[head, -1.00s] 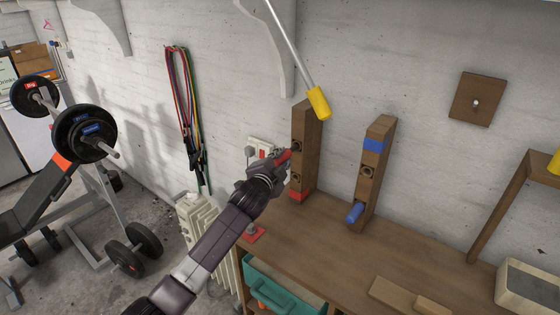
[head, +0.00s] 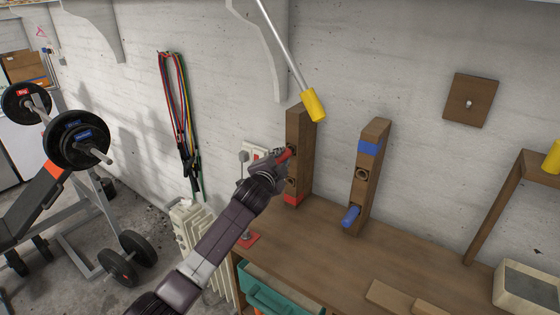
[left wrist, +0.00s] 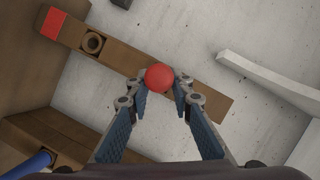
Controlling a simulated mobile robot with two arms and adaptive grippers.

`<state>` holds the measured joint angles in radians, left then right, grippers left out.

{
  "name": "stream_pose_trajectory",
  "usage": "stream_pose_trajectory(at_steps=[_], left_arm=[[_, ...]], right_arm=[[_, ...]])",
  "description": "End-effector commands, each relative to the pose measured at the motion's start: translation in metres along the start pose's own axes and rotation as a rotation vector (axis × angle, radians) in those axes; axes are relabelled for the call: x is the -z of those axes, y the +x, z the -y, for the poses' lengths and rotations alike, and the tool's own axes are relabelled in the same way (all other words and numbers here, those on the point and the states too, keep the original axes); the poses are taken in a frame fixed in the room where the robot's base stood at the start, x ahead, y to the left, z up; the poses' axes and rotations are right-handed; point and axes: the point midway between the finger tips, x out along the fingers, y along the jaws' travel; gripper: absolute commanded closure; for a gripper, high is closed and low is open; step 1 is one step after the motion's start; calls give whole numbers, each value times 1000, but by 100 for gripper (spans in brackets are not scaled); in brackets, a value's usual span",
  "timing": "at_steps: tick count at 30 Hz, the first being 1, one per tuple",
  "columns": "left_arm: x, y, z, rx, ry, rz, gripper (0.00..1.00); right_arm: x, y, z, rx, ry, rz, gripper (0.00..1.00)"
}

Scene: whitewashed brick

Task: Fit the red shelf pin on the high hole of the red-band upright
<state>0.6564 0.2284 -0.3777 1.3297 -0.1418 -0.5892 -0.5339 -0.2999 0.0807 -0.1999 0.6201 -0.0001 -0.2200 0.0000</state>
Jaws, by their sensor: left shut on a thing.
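The red-band upright (head: 304,132) is a brown wooden post on the bench with a red band (head: 293,199) near its foot. My left gripper (head: 281,158) is shut on the red shelf pin (head: 285,154), in front of the upright's upper part. In the left wrist view the pin (left wrist: 160,76) shows end-on as a red disc between the fingertips (left wrist: 160,90), over the upright (left wrist: 125,57). The pin mostly covers the high hole; I cannot tell whether its tip is inside. A lower hole (left wrist: 92,42) is empty. My right gripper is out of view.
A blue-band upright (head: 368,185) stands to the right, with a blue pin (head: 350,216) low on it. A yellow-ended rod (head: 315,104) hangs close above the red-band upright. Wood pieces (head: 395,297) and a pale tray (head: 525,287) lie on the bench (head: 330,245).

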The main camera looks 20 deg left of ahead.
Motion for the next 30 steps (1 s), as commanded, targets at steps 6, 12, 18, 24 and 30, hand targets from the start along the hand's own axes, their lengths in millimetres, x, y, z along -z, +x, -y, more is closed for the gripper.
stream_pose_trajectory(at_steps=[6,12,18,24,30], left_arm=[[3,7,0,2,0,-2,100],[6,12,0,2,0,-3,100],[8,16,0,1,0,-2,77],[7,16,0,1,0,-1,59],[6,16,0,-1,0,0,59]], right_arm=[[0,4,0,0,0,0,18],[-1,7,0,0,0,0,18],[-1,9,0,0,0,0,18],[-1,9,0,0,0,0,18],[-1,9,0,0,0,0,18]])
